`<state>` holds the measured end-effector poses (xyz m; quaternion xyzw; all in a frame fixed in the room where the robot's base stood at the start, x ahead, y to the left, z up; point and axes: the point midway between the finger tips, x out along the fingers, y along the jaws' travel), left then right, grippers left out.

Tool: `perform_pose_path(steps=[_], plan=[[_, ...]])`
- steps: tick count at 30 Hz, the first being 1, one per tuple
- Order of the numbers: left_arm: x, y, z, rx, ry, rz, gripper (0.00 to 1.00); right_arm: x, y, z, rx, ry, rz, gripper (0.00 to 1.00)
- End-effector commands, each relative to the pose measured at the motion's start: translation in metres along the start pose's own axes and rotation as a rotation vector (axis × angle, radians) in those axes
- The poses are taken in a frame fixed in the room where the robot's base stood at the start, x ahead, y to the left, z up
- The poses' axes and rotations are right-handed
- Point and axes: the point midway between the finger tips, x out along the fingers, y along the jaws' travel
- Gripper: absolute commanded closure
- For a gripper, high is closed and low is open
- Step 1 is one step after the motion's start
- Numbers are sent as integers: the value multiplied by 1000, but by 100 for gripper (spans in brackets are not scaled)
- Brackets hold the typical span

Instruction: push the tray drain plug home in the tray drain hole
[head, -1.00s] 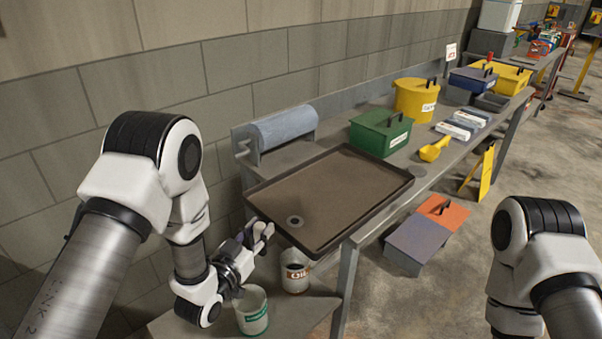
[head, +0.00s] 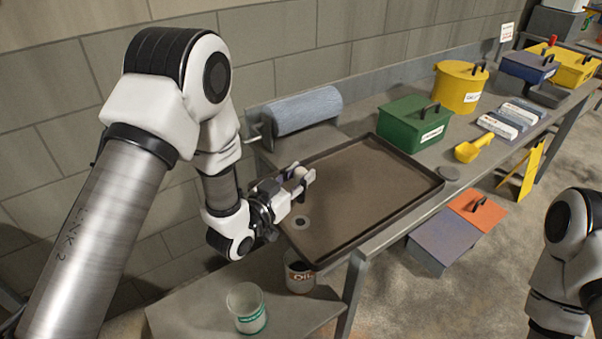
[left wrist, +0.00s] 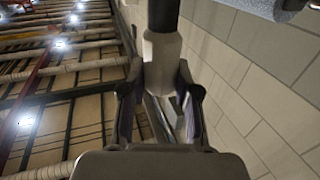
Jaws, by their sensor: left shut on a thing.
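The tray (head: 385,160) is a shallow brown pan with a dark rim on the bench. Its drain hole (head: 301,222) is a dark round opening with a grey ring near the tray's front left corner. My left gripper (head: 303,184) is shut on the tray drain plug (head: 299,172), a pale piece, above the tray and a little behind the hole. In the left wrist view the plug (left wrist: 162,60) shows pale with a dark end, between the two fingers (left wrist: 160,100). My right arm shows at the right edge; its gripper is out of view.
A blue roll (head: 305,110) stands behind the tray. A green box (head: 415,124) and a yellow drum (head: 460,88) stand beyond it. An oil can (head: 299,275) and a white-green can (head: 247,308) stand on the lower shelf. A yellow scoop (head: 474,149) lies right of the tray.

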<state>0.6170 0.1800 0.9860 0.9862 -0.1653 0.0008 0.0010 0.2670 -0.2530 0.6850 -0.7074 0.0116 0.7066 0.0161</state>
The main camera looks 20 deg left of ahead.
Motion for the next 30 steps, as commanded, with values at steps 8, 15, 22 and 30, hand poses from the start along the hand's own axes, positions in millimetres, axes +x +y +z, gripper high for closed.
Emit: perform_pose_path(steps=[8, 15, 22, 30], plan=[[-4, 0, 22, 1, 0, 1, 100, 21, 0, 0, 0, 1, 0, 60], [-3, 0, 50, 2, 1, 1, 100, 44, 0, 0, 0, 1, 0, 60], [-3, 0, 59, 2, 2, 1, 100, 50, 0, 0, 0, 1, 0, 60], [-3, 0, 58, 2, 1, 1, 100, 49, 0, 0, 0, 1, 0, 60]])
